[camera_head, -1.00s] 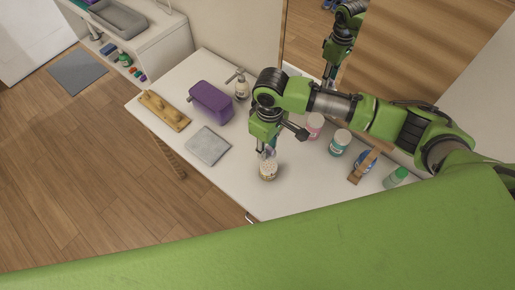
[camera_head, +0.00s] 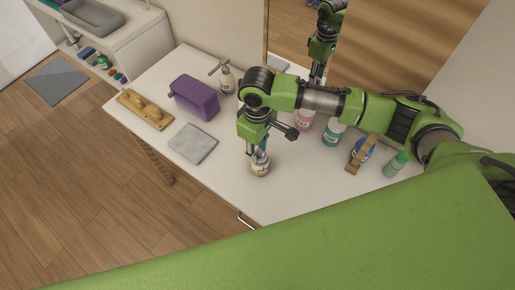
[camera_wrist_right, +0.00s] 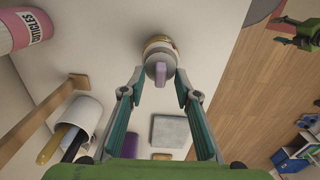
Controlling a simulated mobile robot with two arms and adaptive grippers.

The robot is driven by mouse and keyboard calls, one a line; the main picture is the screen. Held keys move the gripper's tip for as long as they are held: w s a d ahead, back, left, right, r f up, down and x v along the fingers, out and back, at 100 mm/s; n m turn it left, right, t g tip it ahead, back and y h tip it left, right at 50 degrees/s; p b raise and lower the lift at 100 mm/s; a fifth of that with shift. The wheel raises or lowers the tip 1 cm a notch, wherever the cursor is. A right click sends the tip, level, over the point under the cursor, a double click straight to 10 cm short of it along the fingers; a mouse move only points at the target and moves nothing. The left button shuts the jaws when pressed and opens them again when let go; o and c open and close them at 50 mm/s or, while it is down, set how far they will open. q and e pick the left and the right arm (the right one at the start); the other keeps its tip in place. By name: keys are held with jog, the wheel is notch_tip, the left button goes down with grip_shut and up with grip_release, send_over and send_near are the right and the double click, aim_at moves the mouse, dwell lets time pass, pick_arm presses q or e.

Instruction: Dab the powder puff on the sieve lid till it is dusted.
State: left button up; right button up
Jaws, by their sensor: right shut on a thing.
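A small jar (camera_head: 260,170) with a label stands on the white counter below my right gripper. It also shows at the top of the right wrist view (camera_wrist_right: 158,46). My right gripper (camera_wrist_right: 160,80) is shut on the mauve grip of the powder puff (camera_wrist_right: 161,74). The puff is over the jar's top, at or very near the sieve lid, which it mostly hides. I cannot tell whether they touch or how much powder is on the puff. Part of my left arm shows at the upper right of the wrist view; its jaw state is unclear.
A pink jar (camera_head: 304,120), a teal jar (camera_head: 333,133) and a green-capped bottle (camera_head: 395,165) stand to the right.

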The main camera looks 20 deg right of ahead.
aim_at(258, 149)
dwell(0.7)
jog(key=shift+f, duration=0.45)
jog(key=shift+s+f+p, duration=0.1)
jog(key=shift+f+p, duration=0.05)
jog(key=shift+p, duration=0.25)
dwell(2.5)
notch_tip(258, 149, up, 7)
jog(key=p, duration=0.8)
jog(key=shift+p, duration=0.4)
dwell(0.4)
